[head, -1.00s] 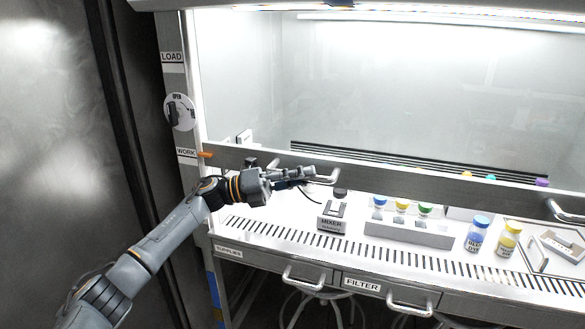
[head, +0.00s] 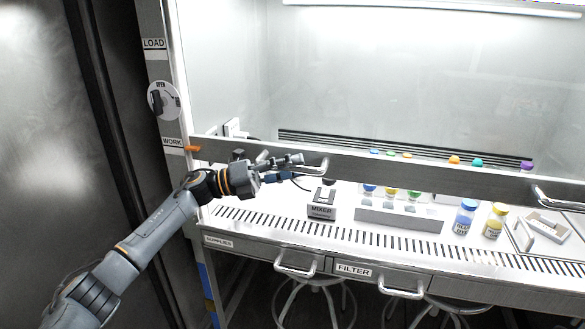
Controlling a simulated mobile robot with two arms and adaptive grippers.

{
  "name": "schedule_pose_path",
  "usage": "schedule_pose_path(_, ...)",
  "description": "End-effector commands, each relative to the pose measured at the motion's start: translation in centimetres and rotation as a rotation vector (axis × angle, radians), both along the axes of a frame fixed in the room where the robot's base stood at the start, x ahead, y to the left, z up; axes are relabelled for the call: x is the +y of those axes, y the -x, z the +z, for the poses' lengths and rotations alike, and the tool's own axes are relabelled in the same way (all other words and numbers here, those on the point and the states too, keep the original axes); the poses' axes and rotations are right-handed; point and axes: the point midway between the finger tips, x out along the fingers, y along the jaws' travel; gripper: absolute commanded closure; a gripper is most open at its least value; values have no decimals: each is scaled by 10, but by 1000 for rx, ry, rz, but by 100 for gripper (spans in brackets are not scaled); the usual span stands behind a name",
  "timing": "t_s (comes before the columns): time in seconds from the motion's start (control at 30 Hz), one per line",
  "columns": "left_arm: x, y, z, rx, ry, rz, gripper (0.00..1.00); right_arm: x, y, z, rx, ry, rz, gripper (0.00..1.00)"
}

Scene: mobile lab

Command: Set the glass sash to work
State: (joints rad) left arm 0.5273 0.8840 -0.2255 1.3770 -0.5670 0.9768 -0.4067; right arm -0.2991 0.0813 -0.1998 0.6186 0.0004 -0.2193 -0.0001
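The glass sash (head: 400,90) fronts the lit cabinet, with a grey bottom rail (head: 430,177) across the picture. An orange pointer (head: 193,148) at the rail's left end is beside the WORK label (head: 172,142), very slightly below its middle. The LOAD label (head: 153,44) is higher on the post. The rail has a left handle (head: 322,168) and a right handle (head: 556,200). My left gripper (head: 302,167) is at the left handle, its fingers overlapping it in the view. Whether they close on the handle is unclear. My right gripper is out of view.
A lock dial (head: 164,101) marked OPEN is on the post. Below the rail are a mixer (head: 322,208), a vial rack (head: 398,219), a blue bottle (head: 465,217) and a yellow bottle (head: 495,221). Drawer handles and stools are below the worktop.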

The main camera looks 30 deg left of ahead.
Motion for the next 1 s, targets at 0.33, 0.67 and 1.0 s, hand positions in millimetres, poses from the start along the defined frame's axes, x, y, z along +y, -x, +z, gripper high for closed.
schedule_pose_path(0.33, 49, 31, -14, 5, -3, 4, 61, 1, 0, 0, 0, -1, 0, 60)
schedule_pose_path(0.67, 92, 59, -25, 3, 0, 2, 61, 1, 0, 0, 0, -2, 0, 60)
schedule_pose_path(1.0, 97, 64, -25, 1, -1, 1, 61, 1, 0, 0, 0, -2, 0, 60)
